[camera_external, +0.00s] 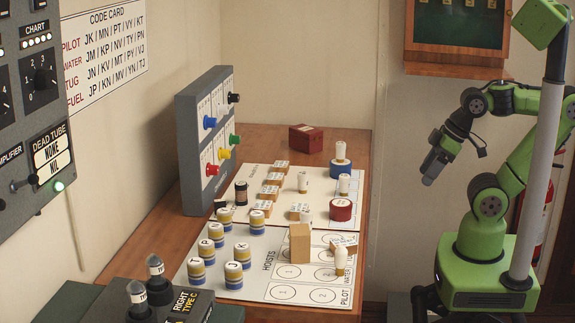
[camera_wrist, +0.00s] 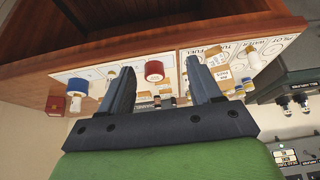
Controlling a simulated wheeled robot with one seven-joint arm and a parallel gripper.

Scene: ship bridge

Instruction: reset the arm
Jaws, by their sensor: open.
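My green arm stands at the right of the external view, with its dark gripper (camera_external: 435,170) hanging out to the right of the table, clear of everything on it. In the wrist view my gripper (camera_wrist: 160,85) shows two dark fingers spread apart. Nothing is between the fingers; the table and its pieces are seen beyond them. The arm is bent, with the gripper tilted down and to the left. The fingertips are hard to make out in the external view.
The wooden table (camera_external: 255,150) bears a white board (camera_external: 260,235) with several striped pieces, blocks and pegs. A grey panel (camera_external: 195,150) with coloured knobs stands at its left. A red box (camera_external: 306,138) sits at the back. A wall cabinet (camera_external: 455,70) hangs behind my arm.

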